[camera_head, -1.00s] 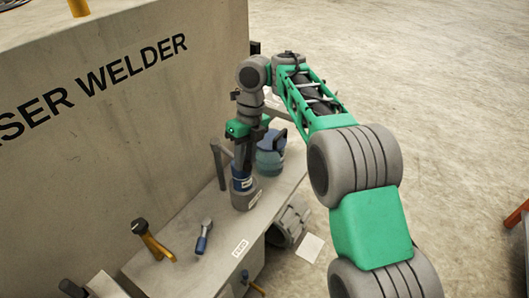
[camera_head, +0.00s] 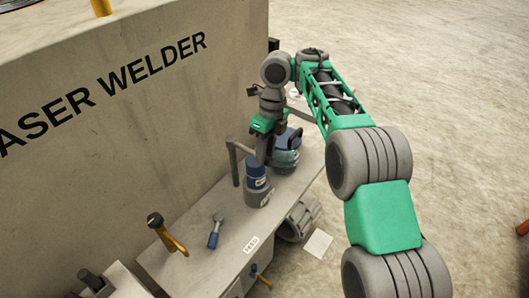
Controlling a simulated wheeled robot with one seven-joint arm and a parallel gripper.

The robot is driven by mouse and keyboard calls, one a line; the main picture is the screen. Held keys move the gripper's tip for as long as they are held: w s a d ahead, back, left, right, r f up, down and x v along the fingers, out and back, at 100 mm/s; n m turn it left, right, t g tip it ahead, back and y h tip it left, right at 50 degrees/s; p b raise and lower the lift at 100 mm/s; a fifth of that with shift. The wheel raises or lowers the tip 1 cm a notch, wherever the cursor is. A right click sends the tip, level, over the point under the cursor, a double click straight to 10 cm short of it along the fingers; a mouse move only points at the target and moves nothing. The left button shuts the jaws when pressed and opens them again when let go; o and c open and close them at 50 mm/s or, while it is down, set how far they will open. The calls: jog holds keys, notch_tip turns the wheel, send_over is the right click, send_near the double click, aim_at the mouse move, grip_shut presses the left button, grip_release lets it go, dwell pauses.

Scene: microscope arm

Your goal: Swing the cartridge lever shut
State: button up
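A grey cylinder with a blue upper part (camera_head: 257,184) stands on the pale ledge (camera_head: 195,265) in front of the welder cabinet. A grey bent bar (camera_head: 235,166) rises beside it, to its left. A yellow lever with a black knob (camera_head: 168,234) leans on the ledge to the left. A small tool-like piece with a grey head and blue handle (camera_head: 215,232) lies between. I cannot tell which of these is the cartridge lever. My gripper (camera_head: 262,155) points down just above the blue part of the cylinder. Its fingers are too small and obscured to read, and contact is unclear.
A blue jar-like container (camera_head: 287,152) stands close to the right of my gripper. The cabinet wall (camera_head: 120,140) rises behind the ledge. A second yellow handle (camera_head: 261,277) sticks out below the ledge front. Open floor (camera_head: 430,110) lies to the right.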

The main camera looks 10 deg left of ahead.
jog(key=o, duration=0.4)
jog(key=shift+c, duration=0.2)
notch_tip(320, 180, up, 8)
jog(key=w+p, duration=0.1)
jog(key=p, duration=0.7)
jog(key=shift+w+d+f, duration=0.2)
jog(key=shift+d+f, duration=0.05)
jog(key=shift+d, duration=0.1)
